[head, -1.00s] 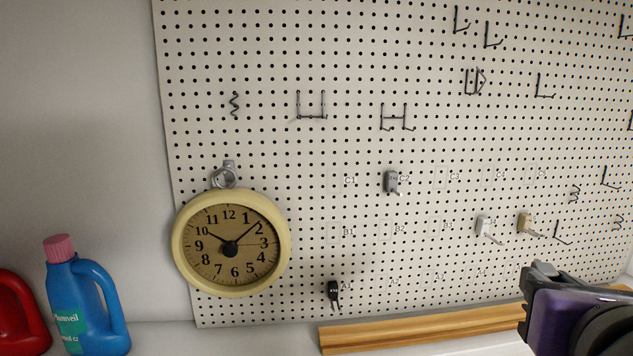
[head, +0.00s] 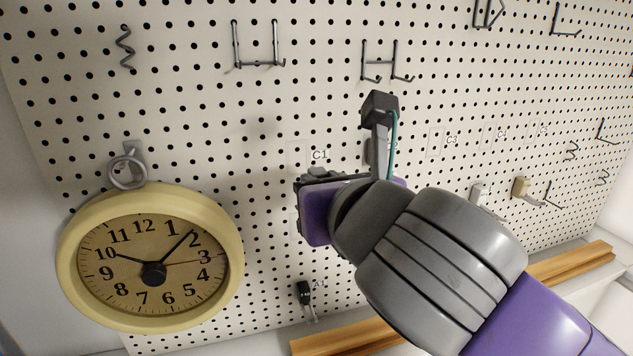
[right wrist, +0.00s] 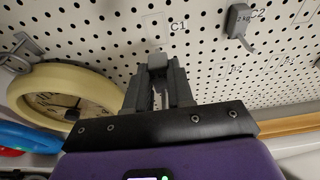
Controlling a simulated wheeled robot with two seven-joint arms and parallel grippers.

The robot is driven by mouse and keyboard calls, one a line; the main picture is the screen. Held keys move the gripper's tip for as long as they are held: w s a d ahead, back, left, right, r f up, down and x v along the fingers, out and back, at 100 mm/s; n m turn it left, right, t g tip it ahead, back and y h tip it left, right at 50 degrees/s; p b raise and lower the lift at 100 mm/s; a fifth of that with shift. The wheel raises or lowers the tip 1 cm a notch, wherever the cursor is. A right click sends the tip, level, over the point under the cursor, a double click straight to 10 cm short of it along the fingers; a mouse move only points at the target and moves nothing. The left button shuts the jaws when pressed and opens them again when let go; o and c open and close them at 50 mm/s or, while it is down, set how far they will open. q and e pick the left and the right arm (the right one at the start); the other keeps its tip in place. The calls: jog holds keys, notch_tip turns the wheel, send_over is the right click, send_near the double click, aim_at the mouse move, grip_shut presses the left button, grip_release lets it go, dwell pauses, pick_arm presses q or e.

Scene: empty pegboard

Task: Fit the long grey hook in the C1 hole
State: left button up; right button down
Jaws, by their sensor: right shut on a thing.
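My right gripper (right wrist: 158,92) is shut on a grey hook (right wrist: 157,62). In the right wrist view the hook's block shows between the fingertips, just left of and below the C1 label (right wrist: 180,24). In the head view my right gripper (head: 308,182) is just below the C1 label (head: 320,155), close to the pegboard (head: 270,150). There the wrist and palm hide most of the held hook. I cannot tell whether the hook touches the board or is in a hole. My left gripper is not in view.
Another grey hook (right wrist: 240,22) hangs at C2, partly hidden by my arm in the head view. A yellow clock (head: 150,255) hangs to the left. A black hook (head: 305,293) is at A1. White (head: 478,192) and tan (head: 521,187) hooks hang to the right.

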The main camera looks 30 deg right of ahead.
aim_at(311, 167)
jog(key=shift+w+a, duration=0.1)
jog(key=shift+r+p+x, duration=0.1)
jog(key=shift+r+x, duration=0.1)
jog(key=shift+x, duration=0.75)
jog(key=shift+r+p+x, duration=0.1)
jog(key=shift+r+x, duration=0.15)
jog(key=shift+x, duration=0.65)
jog(key=shift+r+p+x, duration=0.1)
jog(key=shift+r+x, duration=0.1)
jog(key=shift+x, duration=0.75)
jog(key=shift+w, duration=0.15)
jog(key=shift+w, duration=0.2)
jog(key=shift+w+d+p, duration=0.2)
jog(key=shift+w+p, duration=0.1)
jog(key=shift+w, duration=0.05)
jog(key=shift+w, duration=0.25)
jog(key=shift+w+d+r, duration=0.1)
jog(key=shift+w, duration=0.15)
